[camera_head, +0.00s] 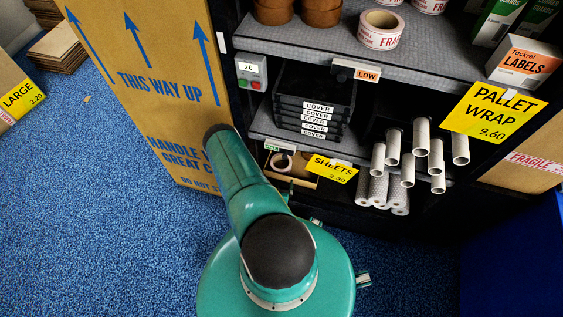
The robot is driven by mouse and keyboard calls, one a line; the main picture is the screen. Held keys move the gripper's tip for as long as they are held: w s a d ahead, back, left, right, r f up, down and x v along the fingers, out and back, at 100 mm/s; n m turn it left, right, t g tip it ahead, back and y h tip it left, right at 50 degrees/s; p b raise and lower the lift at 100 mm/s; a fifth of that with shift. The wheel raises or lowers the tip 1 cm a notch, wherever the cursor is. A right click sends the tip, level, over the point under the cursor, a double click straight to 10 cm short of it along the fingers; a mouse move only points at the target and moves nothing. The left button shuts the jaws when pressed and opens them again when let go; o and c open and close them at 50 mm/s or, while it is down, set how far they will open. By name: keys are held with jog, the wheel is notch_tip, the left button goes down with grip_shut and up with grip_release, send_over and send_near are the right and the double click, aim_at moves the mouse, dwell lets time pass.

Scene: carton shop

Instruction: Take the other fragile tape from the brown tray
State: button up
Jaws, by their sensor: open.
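A light brown tray (304,181) sits low in the shelf unit, under the shelf with the black covers. My arm hides part of the tray's left and front side. A white roll with red FRAGILE print (380,30) lies on the upper grey shelf, and another fragile tape (429,5) is cut off by the top edge. My teal arm rises in front of the unit. My gripper does not show; its end is hidden or outside the picture.
A tall carton (150,75) stands left of the unit. Black covers (312,105) are stacked above the tray. Blue carpet (100,220) is open at left.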

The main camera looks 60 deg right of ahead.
jog(key=x, duration=1.2)
jog(key=shift+d+f, duration=0.1)
jog(key=shift+d, duration=0.25)
jog(key=c, duration=0.9)
jog(key=shift+c, duration=0.7)
